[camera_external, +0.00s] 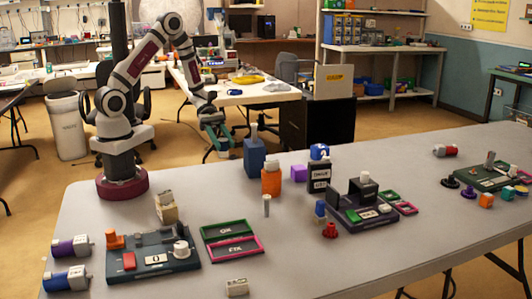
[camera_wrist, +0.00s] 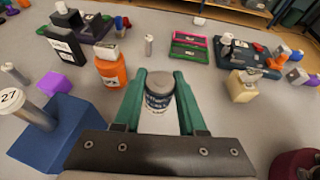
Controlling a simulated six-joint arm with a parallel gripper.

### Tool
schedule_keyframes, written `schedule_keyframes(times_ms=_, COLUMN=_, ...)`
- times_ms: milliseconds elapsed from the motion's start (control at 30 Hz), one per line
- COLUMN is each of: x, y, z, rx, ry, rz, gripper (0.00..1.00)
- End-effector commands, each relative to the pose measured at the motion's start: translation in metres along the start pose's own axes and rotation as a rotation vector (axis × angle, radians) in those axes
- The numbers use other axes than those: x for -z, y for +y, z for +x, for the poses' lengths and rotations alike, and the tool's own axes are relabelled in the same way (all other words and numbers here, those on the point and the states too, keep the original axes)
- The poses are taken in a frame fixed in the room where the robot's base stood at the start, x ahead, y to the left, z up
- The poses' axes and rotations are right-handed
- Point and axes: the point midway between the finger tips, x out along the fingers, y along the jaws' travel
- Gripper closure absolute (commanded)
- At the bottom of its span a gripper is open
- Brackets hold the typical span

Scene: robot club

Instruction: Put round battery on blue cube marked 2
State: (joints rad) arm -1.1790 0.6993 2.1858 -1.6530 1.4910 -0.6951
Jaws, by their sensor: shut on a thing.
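My gripper (camera_wrist: 160,92) is shut on a short cylinder, which looks like the round battery (camera_wrist: 158,98), with a grey top and a blue and white label. In the external view my gripper (camera_external: 219,143) is up in the air, left of the tall blue block, and the held thing is hard to make out there. The tall blue block (camera_external: 255,158) carries a grey post; in the wrist view this block (camera_wrist: 65,128) has "27" on the post's top. I cannot read a 2 on the blue cube.
An orange bottle (camera_external: 271,181), a black bottle (camera_external: 318,178) and a purple cube (camera_external: 299,173) crowd around the blue things. A slim pale cylinder (camera_external: 266,206) stands in front. A cream block (camera_external: 166,207) and a dark board (camera_external: 152,257) lie left.

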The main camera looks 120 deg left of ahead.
Motion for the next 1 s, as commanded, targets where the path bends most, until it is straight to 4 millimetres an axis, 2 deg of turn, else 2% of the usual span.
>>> schedule_keyframes(times_ms=100, x=-0.015, y=0.001, z=-0.006, rx=-0.002, ry=0.001, rz=0.004, gripper=1.0)
schedule_keyframes(times_ms=300, x=-0.075, y=0.001, z=-0.031, rx=-0.004, ry=0.002, rz=0.009, gripper=1.0)
schedule_keyframes(times_ms=400, x=-0.099, y=0.0, z=-0.041, rx=-0.003, ry=0.001, rz=0.007, gripper=1.0)
schedule_keyframes(times_ms=633, x=-0.14, y=0.0, z=-0.058, rx=-0.002, ry=0.002, rz=0.005, gripper=1.0)
schedule_keyframes(times_ms=867, x=-0.132, y=0.048, z=-0.055, rx=-0.107, ry=-0.001, rz=-0.045, gripper=1.0)
schedule_keyframes(times_ms=1000, x=-0.128, y=0.089, z=-0.054, rx=-0.201, ry=-0.001, rz=-0.085, gripper=1.0)
